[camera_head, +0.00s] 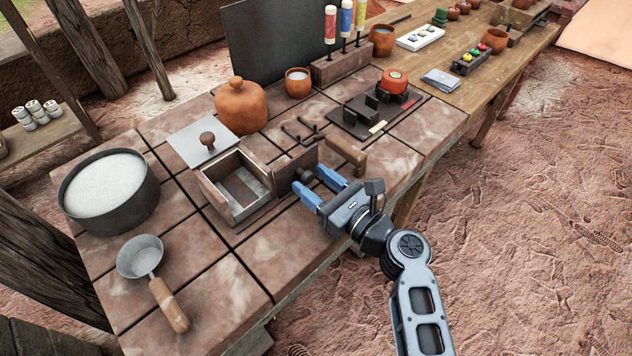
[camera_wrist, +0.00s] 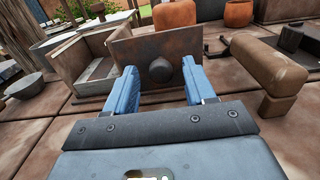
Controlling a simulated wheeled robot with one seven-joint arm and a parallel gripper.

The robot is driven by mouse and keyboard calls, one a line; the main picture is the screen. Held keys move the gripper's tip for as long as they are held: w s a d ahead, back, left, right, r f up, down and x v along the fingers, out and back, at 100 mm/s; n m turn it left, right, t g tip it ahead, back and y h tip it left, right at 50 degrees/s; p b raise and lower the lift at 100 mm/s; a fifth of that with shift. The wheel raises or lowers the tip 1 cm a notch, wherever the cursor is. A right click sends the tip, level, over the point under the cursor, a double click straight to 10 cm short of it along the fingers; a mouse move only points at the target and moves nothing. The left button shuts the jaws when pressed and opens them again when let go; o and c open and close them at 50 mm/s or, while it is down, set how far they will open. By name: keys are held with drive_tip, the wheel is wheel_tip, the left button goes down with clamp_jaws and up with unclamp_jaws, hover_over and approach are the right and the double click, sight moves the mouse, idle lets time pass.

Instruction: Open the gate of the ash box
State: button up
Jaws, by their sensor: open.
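The ash box (camera_head: 223,205) is a small wooden box, open on top, on the tiled worktop; it is at the left in the wrist view (camera_wrist: 78,66). Its gate (camera_head: 288,165) is a dark upright plate at the box's right end, and it fills the centre of the wrist view (camera_wrist: 128,46). The gate's round dark knob (camera_wrist: 160,70) faces my gripper. My gripper (camera_head: 318,184) is open, with its two blue fingers pointing at the gate. The knob lies between the fingertips in the wrist view; I cannot tell whether they touch it.
A grey lid with a brown knob (camera_head: 207,140) lies behind the box. A clay jar (camera_head: 241,106), a pan of white powder (camera_head: 108,190) and a ladle (camera_head: 140,257) stand around.

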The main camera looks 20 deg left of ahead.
drive_tip(key=shift+d, duration=0.1)
drive_tip(key=v, duration=0.7)
drive_tip(key=shift+s+d, duration=0.15)
drive_tip(key=shift+d, duration=0.1)
idle(0.4)
